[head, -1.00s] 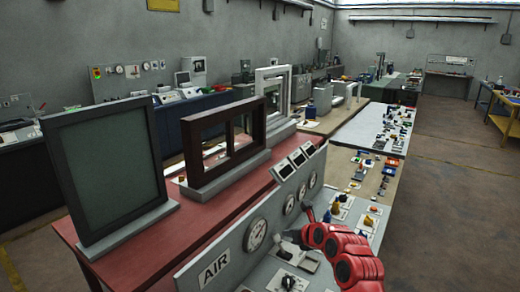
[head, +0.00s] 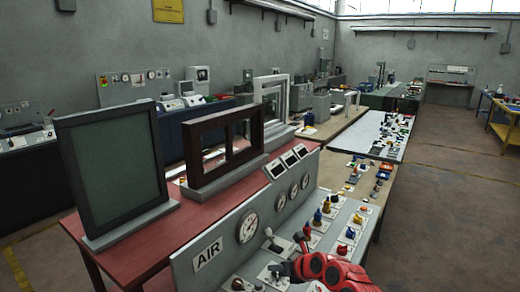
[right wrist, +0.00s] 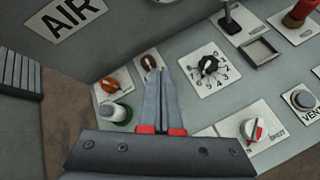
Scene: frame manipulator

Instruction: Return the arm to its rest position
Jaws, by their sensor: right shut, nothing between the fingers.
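My right arm, red and black, comes in from the lower right of the head view. Its gripper (head: 283,268) is partly hidden there, low over the control panel (head: 208,278). In the right wrist view the two grey fingers (right wrist: 159,78) with red bases are together, with nothing held between them. They point across the panel between an orange knob (right wrist: 112,82) and a black numbered dial (right wrist: 209,66). Whether the fingertips touch the panel cannot be told. My left gripper is not in view.
The panel carries an AIR label (head: 207,253), round gauges (head: 248,227), levers and knobs. Behind it a red table (head: 133,244) bears a dark-framed screen (head: 112,165) and a brown window frame (head: 222,150). Open floor (head: 450,220) lies to the right.

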